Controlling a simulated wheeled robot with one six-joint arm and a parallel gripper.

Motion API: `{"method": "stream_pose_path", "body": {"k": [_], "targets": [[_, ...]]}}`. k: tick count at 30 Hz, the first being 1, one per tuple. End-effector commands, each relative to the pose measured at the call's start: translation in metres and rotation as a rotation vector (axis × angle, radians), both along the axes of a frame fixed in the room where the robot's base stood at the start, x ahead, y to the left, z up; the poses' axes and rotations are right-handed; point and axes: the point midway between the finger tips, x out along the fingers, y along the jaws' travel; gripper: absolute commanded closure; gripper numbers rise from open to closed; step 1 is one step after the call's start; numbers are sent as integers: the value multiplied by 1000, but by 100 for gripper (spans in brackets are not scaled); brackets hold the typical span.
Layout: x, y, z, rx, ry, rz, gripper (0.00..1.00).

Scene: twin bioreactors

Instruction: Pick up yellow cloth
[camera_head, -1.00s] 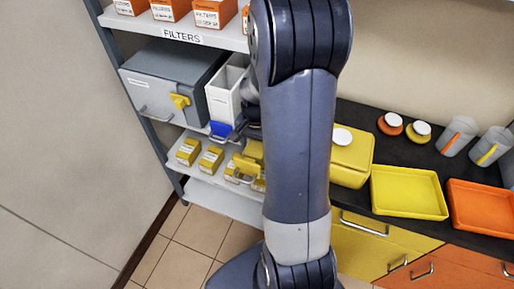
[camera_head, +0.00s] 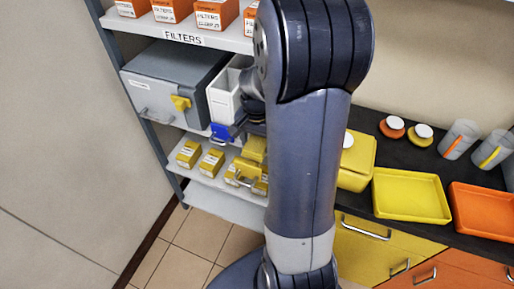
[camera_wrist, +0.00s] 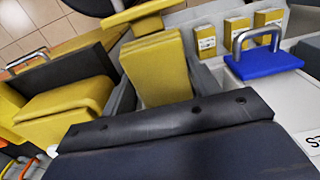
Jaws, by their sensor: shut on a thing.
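The yellow cloth (camera_wrist: 160,68) shows in the middle of the wrist view as a thick folded pad. My gripper (camera_wrist: 168,82) is shut on it, with a grey finger at each side. In the head view the cloth (camera_head: 255,149) shows just left of my arm, in front of the shelf, partly hidden by the arm. My gripper (camera_head: 245,126) is largely hidden there too. I cannot tell from the frames how far the cloth is from the shelf below.
A yellow handled piece (camera_head: 246,172) is just below the cloth, near several yellow boxes (camera_head: 211,162) on the low shelf. A blue handled piece (camera_wrist: 264,62) is close by on the right. A yellow container (camera_head: 357,162) and yellow tray (camera_head: 411,196) stand on the dark counter.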

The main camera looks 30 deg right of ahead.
Motion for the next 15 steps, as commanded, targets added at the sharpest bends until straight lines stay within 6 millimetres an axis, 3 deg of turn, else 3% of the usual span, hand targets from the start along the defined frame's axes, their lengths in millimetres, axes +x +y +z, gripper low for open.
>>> {"method": "stream_pose_path", "body": {"k": [6, 15], "targets": [[1, 0, 41, -1, -5, 0, 75], [-43, 56, 36, 0, -1, 7, 75]]}}
